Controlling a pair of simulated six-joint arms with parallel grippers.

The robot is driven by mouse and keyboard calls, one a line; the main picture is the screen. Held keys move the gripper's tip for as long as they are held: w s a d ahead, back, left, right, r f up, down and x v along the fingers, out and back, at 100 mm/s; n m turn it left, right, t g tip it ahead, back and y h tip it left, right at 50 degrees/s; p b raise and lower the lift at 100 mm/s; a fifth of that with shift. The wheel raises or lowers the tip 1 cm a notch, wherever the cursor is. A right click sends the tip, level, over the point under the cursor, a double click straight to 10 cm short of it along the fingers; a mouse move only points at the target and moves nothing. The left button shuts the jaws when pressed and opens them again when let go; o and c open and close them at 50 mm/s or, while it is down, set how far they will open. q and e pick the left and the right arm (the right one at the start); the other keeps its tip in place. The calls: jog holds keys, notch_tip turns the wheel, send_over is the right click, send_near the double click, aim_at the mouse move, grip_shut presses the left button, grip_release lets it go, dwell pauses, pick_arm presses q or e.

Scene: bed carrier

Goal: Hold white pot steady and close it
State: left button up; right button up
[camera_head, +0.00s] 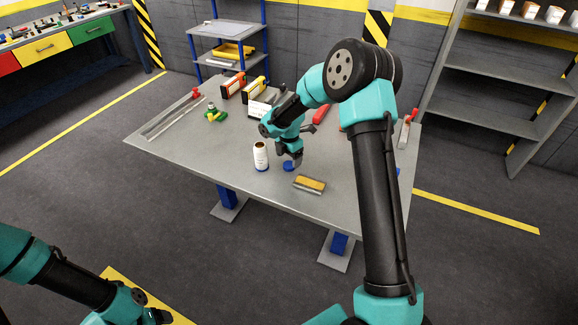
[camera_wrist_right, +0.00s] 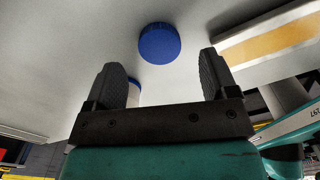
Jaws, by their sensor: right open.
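The white pot (camera_head: 260,157) stands upright on the grey table, with its dark open mouth facing up. A blue lid (camera_head: 289,166) lies flat on the table just right of the pot; it also shows in the right wrist view (camera_wrist_right: 159,43). My right gripper (camera_head: 293,158) is above and close to the lid, fingers spread and empty. In the right wrist view, the lid is beyond and between the fingertips (camera_wrist_right: 161,68), and part of the pot (camera_wrist_right: 134,88) shows beside the left finger. My left arm is at the lower left, away from the table; its fingers cannot be made out.
A brush-like block with a yellow top (camera_head: 310,184) lies right of the lid, near the front edge of the table (camera_head: 215,155). A green tool (camera_head: 215,115) and several boxes are farther back. The table left of the pot is mostly clear.

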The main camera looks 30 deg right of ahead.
aim_at(289, 164)
notch_tip(289, 164, down, 3)
jog(key=shift+f, duration=0.2)
dwell(0.4)
jog(key=c, duration=1)
jog(key=shift+r, duration=0.85)
notch_tip(289, 164, up, 2)
jog(key=shift+r, duration=0.1)
jog(key=s+a, duration=0.2)
jog(key=s, duration=0.2)
jog(key=s+a, duration=0.3)
jog(key=s, duration=0.2)
jog(key=s+a+r, duration=0.1)
jog(key=s+a, duration=0.1)
jog(key=s, duration=0.3)
jog(key=shift+a, duration=0.4)
